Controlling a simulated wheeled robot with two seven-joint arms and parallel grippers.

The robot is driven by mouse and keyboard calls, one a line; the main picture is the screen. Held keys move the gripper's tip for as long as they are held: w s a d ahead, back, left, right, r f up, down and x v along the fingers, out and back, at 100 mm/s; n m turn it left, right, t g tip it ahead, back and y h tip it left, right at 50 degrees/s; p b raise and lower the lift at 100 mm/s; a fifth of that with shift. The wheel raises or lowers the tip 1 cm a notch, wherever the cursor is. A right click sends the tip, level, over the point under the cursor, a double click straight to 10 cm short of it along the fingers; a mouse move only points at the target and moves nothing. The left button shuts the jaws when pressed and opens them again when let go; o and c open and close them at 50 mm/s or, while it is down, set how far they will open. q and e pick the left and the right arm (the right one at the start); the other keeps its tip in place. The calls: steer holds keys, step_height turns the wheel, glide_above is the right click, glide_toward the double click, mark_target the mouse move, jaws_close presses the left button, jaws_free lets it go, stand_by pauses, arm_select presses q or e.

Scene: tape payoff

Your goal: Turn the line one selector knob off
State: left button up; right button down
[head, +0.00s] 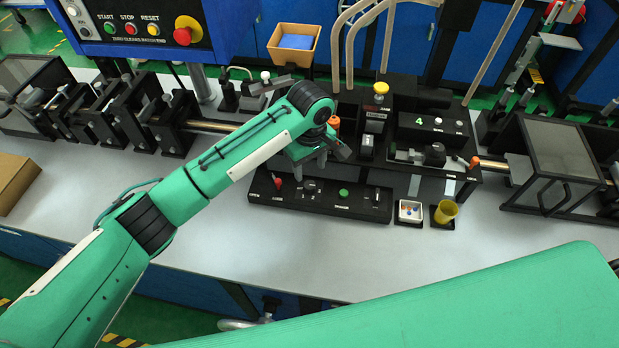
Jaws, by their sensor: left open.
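A black control panel (360,208) lies on the front of the bench. It carries a small dark selector knob (309,186) above the marks 1 and 2, a red-tipped lever (278,182) to its left and a green button (343,193) to its right. The knob is small, and I cannot read which way it points. My left gripper (309,165) is open, pointing down just above and behind the knob at the panel's back edge. Contact with the knob cannot be made out. My right gripper is out of view.
Behind the panel stand a black unit with a green 4 display (432,122) and a yellow-topped post (381,90). A white tray of small parts (410,211) and a yellow cup (446,211) sit right of the panel. The bench front (330,260) is clear.

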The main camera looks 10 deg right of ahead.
mark_target(310, 185)
arm_select(q)
step_height(310, 185, down, 6)
steer(key=shift+r+p, duration=0.1)
steer(key=shift+p, duration=0.4)
steer(key=shift+f, duration=0.4)
steer(key=shift+w+f, duration=0.1)
steer(key=shift+f, duration=0.15)
steer(key=c, duration=0.9)
steer(key=shift+c, duration=0.3)
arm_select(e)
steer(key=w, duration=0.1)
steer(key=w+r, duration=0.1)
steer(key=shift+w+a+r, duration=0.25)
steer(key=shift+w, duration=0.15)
